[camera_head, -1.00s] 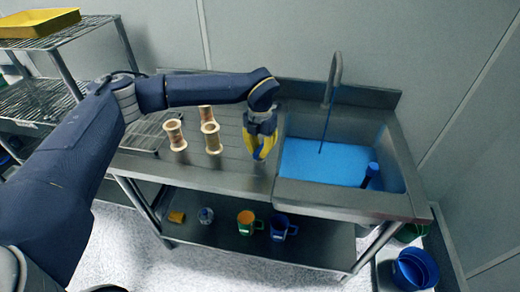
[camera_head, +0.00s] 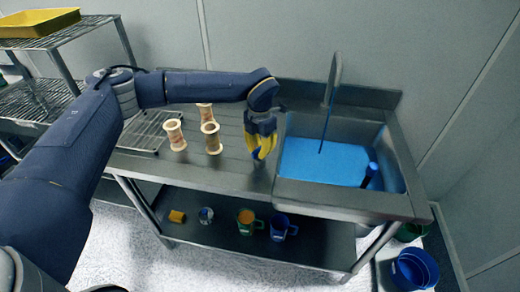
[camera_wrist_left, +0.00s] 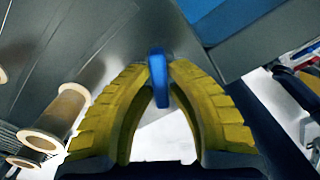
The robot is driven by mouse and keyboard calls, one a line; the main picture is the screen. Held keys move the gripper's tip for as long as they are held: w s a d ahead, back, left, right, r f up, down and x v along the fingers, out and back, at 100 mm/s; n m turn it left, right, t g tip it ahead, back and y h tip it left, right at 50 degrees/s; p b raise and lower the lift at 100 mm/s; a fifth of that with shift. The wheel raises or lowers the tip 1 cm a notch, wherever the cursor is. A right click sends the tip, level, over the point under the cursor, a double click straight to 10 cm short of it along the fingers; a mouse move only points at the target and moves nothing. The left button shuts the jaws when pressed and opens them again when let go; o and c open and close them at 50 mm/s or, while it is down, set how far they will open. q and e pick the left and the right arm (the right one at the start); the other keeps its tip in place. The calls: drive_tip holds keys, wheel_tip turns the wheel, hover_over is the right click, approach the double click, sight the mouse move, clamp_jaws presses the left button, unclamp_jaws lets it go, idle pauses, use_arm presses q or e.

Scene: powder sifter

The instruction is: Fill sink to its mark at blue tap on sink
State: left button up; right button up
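The sink (camera_head: 345,200) is set in the right part of the steel counter and holds bright blue liquid (camera_head: 325,165). A grey gooseneck spout (camera_head: 336,75) arches over it, and a thin blue stream (camera_head: 325,125) runs down into the liquid. A dark blue upright piece (camera_head: 371,171) stands at the sink's right side. No fill mark is clear to me. My left gripper (camera_head: 260,155) points down just left of the sink. In the left wrist view its yellow fingertips (camera_wrist_left: 158,75) close on both sides of a small blue handle (camera_wrist_left: 158,92). My right gripper is out of view.
Several spools (camera_head: 211,138) stand on the counter left of my gripper, near a wire rack (camera_head: 145,132). Mugs (camera_head: 281,228) and small items sit on the lower shelf (camera_head: 325,243). A blue bucket (camera_head: 414,269) is on the floor at right.

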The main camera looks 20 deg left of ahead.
sight(260, 148)
use_arm(q)
drive_tip(key=o, duration=0.4)
wheel_tip(260, 148, up, 12)
idle(0.7)
